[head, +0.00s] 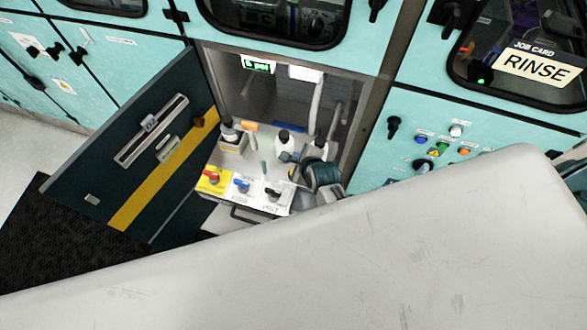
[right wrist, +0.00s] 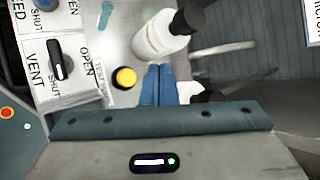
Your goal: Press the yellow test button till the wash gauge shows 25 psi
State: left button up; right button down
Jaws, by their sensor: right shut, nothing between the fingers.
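The yellow test button (right wrist: 124,78) shows in the right wrist view on the pale panel beside a TEST label. I cannot make it out in the head view, where my right gripper is close by. My right gripper (right wrist: 157,72) is shut and empty, its blue fingertips just right of the button and apart from it in the picture. In the head view the right gripper (head: 287,157) reaches into the open cabinet above the panel's right side. A gauge (head: 257,65) with green lit digits sits at the cabinet's back; its number is too small to read surely. My left gripper is not in view.
A white bottle (right wrist: 160,38) with a black cap stands close to the fingertips. The black VENT knob (right wrist: 60,60) is left of the button. The blue FEED knob (head: 241,186) and a red knob on a yellow plate (head: 213,178) line the front. The cabinet door (head: 150,150) hangs open at left.

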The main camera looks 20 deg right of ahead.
jog(key=shift+w+a+r+m, duration=0.1)
jog(key=shift+w+r+m, duration=0.1)
jog(key=shift+r+m, duration=0.15)
jog(key=shift+f, duration=0.2)
notch_tip(320, 180, down, 8)
jog(key=b, duration=0.5)
jog(key=shift+r+b, duration=0.15)
jog(key=shift+b, duration=0.25)
jog(key=shift+f, duration=0.4)
jog(key=shift+f, duration=0.15)
dwell(1.1)
jog(key=shift+f, duration=0.3)
